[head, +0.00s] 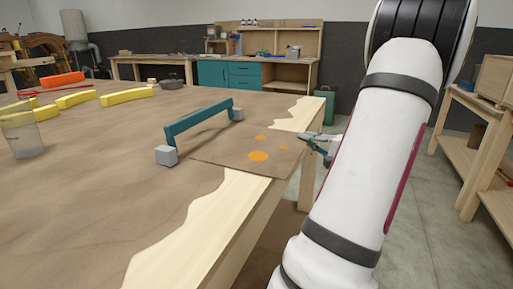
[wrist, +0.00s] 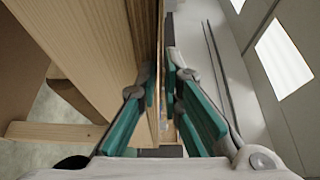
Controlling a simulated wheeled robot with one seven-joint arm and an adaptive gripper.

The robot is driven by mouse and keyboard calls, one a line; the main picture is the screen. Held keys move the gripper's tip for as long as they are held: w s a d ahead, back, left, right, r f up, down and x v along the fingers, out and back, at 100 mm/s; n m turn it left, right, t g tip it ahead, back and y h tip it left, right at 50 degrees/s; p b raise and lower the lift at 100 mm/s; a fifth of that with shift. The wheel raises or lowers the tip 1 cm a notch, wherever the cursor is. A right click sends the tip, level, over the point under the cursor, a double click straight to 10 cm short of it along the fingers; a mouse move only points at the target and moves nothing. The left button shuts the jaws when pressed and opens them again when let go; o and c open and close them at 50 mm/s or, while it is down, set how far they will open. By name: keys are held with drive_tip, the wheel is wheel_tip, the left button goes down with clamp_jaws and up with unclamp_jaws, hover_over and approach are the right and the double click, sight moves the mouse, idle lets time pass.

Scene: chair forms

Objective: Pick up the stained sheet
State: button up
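The stained sheet (head: 225,153) is a thin brown sheet with several orange spots. In the head view it lies flat across the table's right edge, and its right side reaches past the pale wood border. My gripper (head: 318,146) is beside that side, partly hidden by my arm. In the wrist view the teal fingers of my gripper (wrist: 162,88) stand a narrow gap apart. A thin brown edge, which looks like the sheet's, runs between them. I see no clear contact on both sides.
The table (head: 90,190) has a brown top with a wavy pale border. A teal bar on grey blocks (head: 198,120) stands just beyond the sheet. A clear cup (head: 20,135) and yellow pieces (head: 127,96) are at left. A wooden bench (head: 455,150) stands right, across the open floor.

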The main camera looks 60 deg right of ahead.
clamp_jaws()
